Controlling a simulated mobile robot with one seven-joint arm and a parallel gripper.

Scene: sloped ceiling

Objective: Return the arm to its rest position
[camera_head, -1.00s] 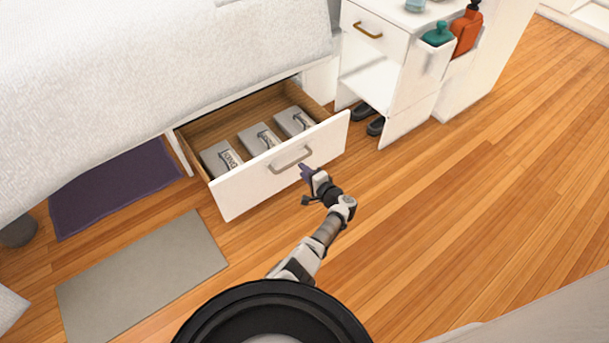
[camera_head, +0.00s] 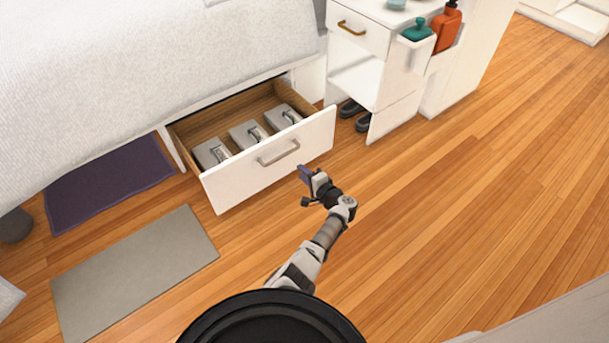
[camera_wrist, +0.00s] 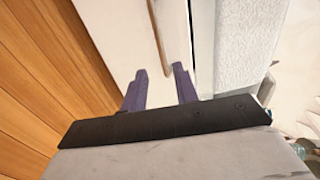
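My arm reaches forward from my base, partly extended and low over the wood floor. My gripper (camera_head: 305,174) is just in front of an open drawer (camera_head: 270,170) under the bed. In the wrist view, the two purple fingers of my gripper (camera_wrist: 159,72) stand apart with nothing between them. In the head view, the grey handle (camera_head: 278,152) is a short way up and left of the fingers, apparently not touched.
Several grey boxes (camera_head: 247,133) lie in the drawer. A white nightstand (camera_head: 395,70) with bottles (camera_head: 445,27) stands right of it, with dark shoes (camera_head: 357,116) beside it. A grey mat (camera_head: 135,270) and purple mat (camera_head: 108,183) lie left. Floor at right is clear.

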